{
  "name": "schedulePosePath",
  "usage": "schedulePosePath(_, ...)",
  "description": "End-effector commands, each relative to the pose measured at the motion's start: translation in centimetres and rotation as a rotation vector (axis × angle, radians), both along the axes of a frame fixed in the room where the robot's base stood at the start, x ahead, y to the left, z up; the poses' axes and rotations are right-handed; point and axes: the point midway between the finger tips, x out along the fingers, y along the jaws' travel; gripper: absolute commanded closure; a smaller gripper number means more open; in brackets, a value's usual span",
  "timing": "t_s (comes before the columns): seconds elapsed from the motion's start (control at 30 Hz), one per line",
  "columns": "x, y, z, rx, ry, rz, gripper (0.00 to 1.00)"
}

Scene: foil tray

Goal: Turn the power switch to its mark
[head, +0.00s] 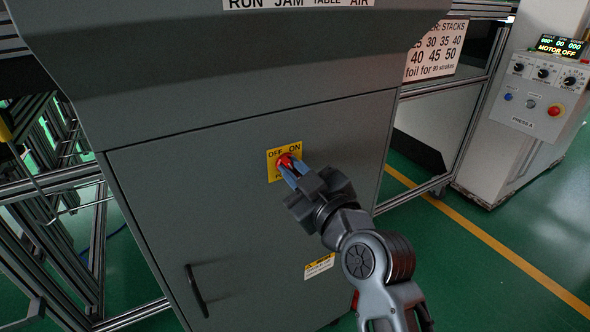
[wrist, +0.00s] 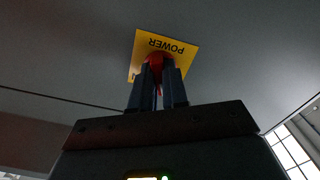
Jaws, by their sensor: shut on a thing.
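The power switch is a red knob (head: 284,161) on a yellow plate (head: 272,173) fixed to the front of a grey cabinet. The plate carries the words OFF at upper left and ON at upper right. In the wrist view the red knob (wrist: 154,59) shows beyond my fingers, and the yellow plate (wrist: 183,62) shows the word POWER upside down. My gripper (head: 287,168) is shut on the red knob, with its blue fingers on either side of it. The fingers hide part of the knob, so its exact pointing direction is hard to tell.
The grey cabinet door (head: 200,220) is flat around the plate, with a black handle (head: 196,290) at lower left and a warning label (head: 319,266) at lower right. A control box (head: 535,110) reading MOTOR OFF stands at right. Green floor lies between them.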

Motion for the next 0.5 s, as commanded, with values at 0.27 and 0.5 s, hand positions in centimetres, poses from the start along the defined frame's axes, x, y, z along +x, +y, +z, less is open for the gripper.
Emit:
schedulePosePath(0.27,0.03,-0.03,0.09,0.218,0.149,-0.001,1.00)
schedulePosePath(0.5,0.05,-0.04,0.15,0.407,0.277,-0.002,1.00)
